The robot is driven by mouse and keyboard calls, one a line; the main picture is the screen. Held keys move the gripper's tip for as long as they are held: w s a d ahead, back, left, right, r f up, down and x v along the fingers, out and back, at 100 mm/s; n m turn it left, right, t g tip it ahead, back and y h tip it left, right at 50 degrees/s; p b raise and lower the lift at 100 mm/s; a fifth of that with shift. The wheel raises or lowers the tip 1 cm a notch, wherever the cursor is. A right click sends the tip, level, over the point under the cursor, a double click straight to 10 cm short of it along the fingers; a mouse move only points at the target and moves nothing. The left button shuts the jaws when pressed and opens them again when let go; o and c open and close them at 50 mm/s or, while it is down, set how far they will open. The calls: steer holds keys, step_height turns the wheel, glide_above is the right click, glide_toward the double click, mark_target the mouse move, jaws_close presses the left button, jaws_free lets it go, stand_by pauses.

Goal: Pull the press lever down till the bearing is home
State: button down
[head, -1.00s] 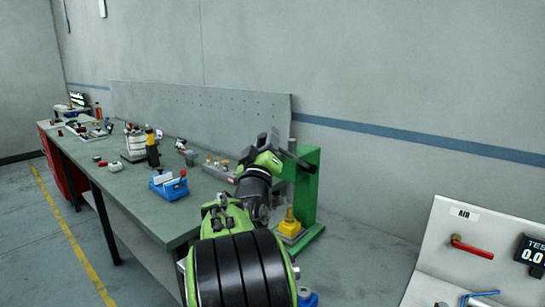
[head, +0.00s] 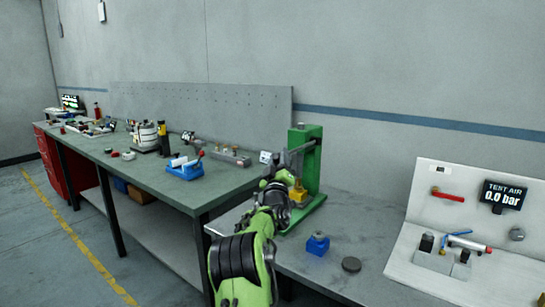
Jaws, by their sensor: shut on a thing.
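The green press (head: 311,165) stands upright on the near grey bench, against the wall. Its grey lever (head: 302,147) comes off the top of the column and slopes down to the left. My gripper (head: 278,168) is at the lever's left end, in front of the press, and is shut on it; my wrist hides the fingertips and the grip itself. A yellow block (head: 299,194) sits low on the press, partly behind my wrist. The bearing is too small or hidden to make out.
A blue block (head: 317,244) and a dark disc (head: 351,265) lie on the grey bench (head: 375,228) to the right. A test panel (head: 447,195) reading 0.0 bar stands further right. The green-topped bench (head: 140,178) at left holds several tools and fixtures.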

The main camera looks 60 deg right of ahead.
steer(key=shift+w+f, duration=0.15)
steer(key=shift+f, duration=0.3)
